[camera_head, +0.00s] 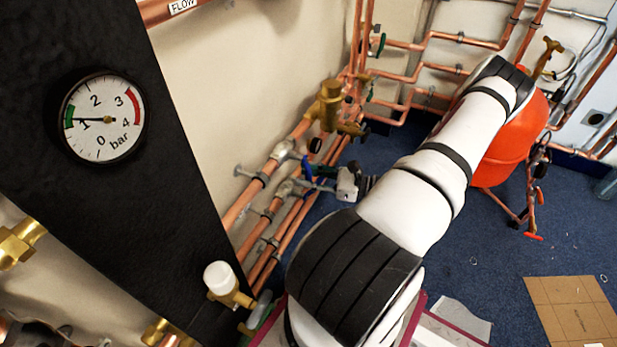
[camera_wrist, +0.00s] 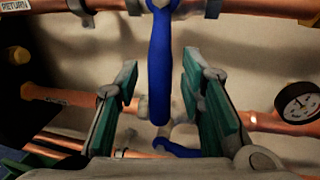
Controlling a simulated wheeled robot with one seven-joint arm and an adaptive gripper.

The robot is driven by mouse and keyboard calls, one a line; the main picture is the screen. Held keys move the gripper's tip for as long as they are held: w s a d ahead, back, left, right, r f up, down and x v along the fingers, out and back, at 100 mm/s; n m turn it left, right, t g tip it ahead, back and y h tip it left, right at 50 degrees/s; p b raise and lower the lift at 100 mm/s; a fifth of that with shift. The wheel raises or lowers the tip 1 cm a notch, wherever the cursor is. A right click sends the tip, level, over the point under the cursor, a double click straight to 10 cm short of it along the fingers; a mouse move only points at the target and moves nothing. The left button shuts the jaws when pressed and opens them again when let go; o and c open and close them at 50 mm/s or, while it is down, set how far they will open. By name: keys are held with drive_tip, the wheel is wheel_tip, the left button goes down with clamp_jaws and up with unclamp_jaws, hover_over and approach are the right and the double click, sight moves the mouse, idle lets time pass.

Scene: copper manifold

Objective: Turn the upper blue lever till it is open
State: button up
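The upper blue lever (camera_wrist: 160,70) hangs down the middle of the wrist view from a valve on the top copper pipe (camera_wrist: 237,8). It stands crosswise to that pipe. My gripper (camera_wrist: 161,78) is open, with one green-padded finger on each side of the lever and visible gaps between. A second blue lever (camera_wrist: 178,149) shows lower down, partly hidden behind my gripper's palm. In the head view, my gripper (camera_head: 322,178) is by the pipes on the left wall, beside a small blue lever part (camera_head: 306,168); my arm hides some of the area.
More copper pipes (camera_head: 268,222) run along the wall below the valve. A small gauge (camera_wrist: 299,102) is at the right of the wrist view. A black panel with a pressure gauge (camera_head: 103,117) stands left. An orange tank (camera_head: 508,145) stands behind my arm.

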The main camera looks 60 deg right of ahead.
drive_tip(key=shift+c, duration=0.6)
clamp_jaws()
drive_tip(key=shift+d, duration=0.1)
drive_tip(key=d+r+n+g+h+p, duration=0.1)
drive_tip(key=d+r+n+h+p, duration=0.2)
drive_tip(key=n, duration=1.2)
drive_tip(key=shift+w+d+r+n+h+p, duration=0.35)
drive_tip(key=shift+d+r+p, duration=0.45)
drive_tip(key=shift+d+r, duration=0.7)
drive_tip(key=shift+w+a+r, duration=0.1)
drive_tip(key=shift+o, duration=0.6)
unclamp_jaws()
